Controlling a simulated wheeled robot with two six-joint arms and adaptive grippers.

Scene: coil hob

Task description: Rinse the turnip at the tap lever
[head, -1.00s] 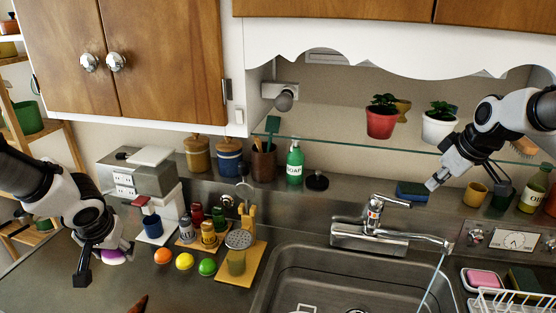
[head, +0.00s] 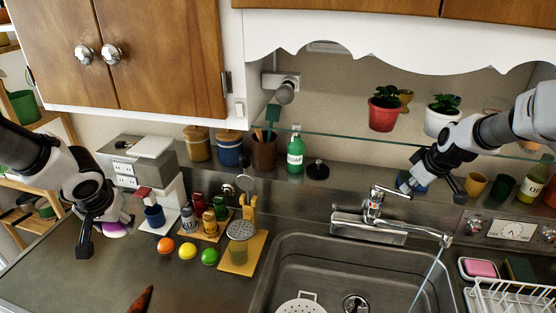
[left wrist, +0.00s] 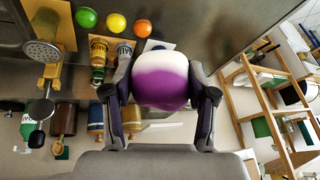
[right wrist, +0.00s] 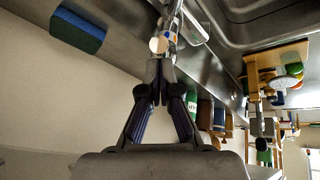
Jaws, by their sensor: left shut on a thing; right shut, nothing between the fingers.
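The turnip, white and purple (left wrist: 161,80), sits between the fingers of my left gripper (left wrist: 163,92), which is shut on it. In the head view a bit of the turnip (head: 115,230) shows under my left gripper, over the counter at left, far from the sink. The chrome tap (head: 372,212) stands behind the sink, its lever (head: 392,191) pointing right. A thin water stream (head: 428,275) falls from its spout. My right gripper (head: 408,186) is shut and empty near the lever's end. In the right wrist view the tap (right wrist: 168,38) lies just beyond the fingertips; I cannot tell if they touch.
The sink basin (head: 285,262) holds a white strainer (head: 302,304). A dish rack (head: 510,297) and pink soap (head: 480,268) are on its right. A glass shelf crosses above.

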